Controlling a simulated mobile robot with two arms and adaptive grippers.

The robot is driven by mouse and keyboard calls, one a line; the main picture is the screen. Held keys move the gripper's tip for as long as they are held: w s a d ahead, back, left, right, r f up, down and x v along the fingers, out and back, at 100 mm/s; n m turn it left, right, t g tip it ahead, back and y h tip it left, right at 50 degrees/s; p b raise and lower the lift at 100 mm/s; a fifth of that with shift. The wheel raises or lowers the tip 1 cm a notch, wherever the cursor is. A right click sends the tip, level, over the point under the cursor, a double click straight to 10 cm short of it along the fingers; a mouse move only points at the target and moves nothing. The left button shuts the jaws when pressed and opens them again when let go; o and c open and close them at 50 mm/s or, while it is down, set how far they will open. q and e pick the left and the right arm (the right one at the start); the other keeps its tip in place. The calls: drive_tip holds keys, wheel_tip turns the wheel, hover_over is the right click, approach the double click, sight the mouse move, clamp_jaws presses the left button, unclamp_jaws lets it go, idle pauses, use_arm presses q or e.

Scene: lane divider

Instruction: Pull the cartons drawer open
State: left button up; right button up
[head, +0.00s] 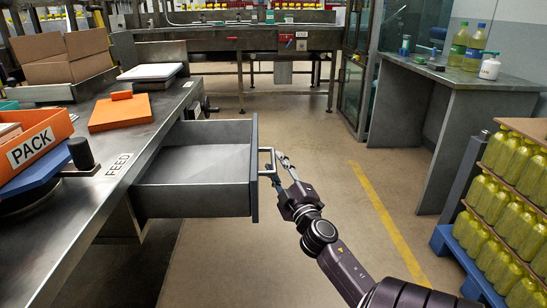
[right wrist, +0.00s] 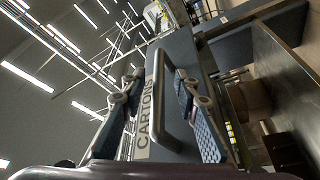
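The cartons drawer (head: 195,195) stands pulled out from the left workbench, its inside grey and empty. Its front panel faces right and carries a pale metal handle (head: 267,162). In the right wrist view the handle (right wrist: 157,85) runs between my fingers, beside a label (right wrist: 145,118) reading "CARTONS". My right gripper (head: 277,168) is at the handle. In the right wrist view my right gripper (right wrist: 160,105) has its two fingers spread apart, one on each side of the handle bar, with gaps showing. Whether a finger touches the bar is hard to tell. My left gripper is not in view.
The workbench (head: 105,185) holds an orange PACK bin (head: 38,142), a cardboard box (head: 62,58) and an orange block (head: 120,111). A side table (head: 460,73) stands at the right, with stacked yellow bottles (head: 505,205) in front. The floor (head: 320,140) between is clear.

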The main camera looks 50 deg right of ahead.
drive_tip(key=v, duration=0.9)
drive_tip(key=shift+d, duration=0.1)
